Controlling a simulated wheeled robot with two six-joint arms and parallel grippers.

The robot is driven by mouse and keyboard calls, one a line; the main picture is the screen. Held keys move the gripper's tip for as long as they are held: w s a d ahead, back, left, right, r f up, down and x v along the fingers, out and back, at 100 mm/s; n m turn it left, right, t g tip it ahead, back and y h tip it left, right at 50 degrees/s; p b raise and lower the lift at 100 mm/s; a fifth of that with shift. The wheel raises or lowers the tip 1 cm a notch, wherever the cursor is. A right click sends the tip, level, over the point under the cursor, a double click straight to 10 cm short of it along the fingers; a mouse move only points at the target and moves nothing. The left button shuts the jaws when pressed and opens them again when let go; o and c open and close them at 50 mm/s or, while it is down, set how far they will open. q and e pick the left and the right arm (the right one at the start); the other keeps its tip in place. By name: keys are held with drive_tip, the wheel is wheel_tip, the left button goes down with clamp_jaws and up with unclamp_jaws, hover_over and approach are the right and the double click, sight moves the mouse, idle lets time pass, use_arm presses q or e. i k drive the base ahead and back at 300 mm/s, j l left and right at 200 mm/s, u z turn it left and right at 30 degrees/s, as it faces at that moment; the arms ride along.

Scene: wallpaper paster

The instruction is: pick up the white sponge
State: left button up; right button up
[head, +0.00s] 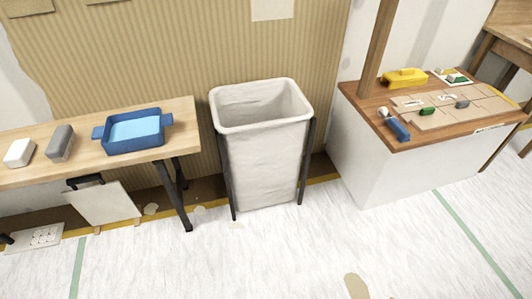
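A white block that looks like the white sponge (19,152) lies on the wooden table (100,119) at the left, near the left edge of the head view. A grey block (60,143) lies just to its right, with a small gap between them. Neither of my grippers can be made out in the head view. Nothing is seen touching the white sponge.
A blue tray (133,146) with light blue content stands right of the grey block. A white-lined bin (262,150) stands on the floor between the tables. A second wooden-topped counter (400,145) with several small items is at the right. The floor in front is mostly clear.

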sight(21, 151)
drive_tip(key=u, duration=1.7)
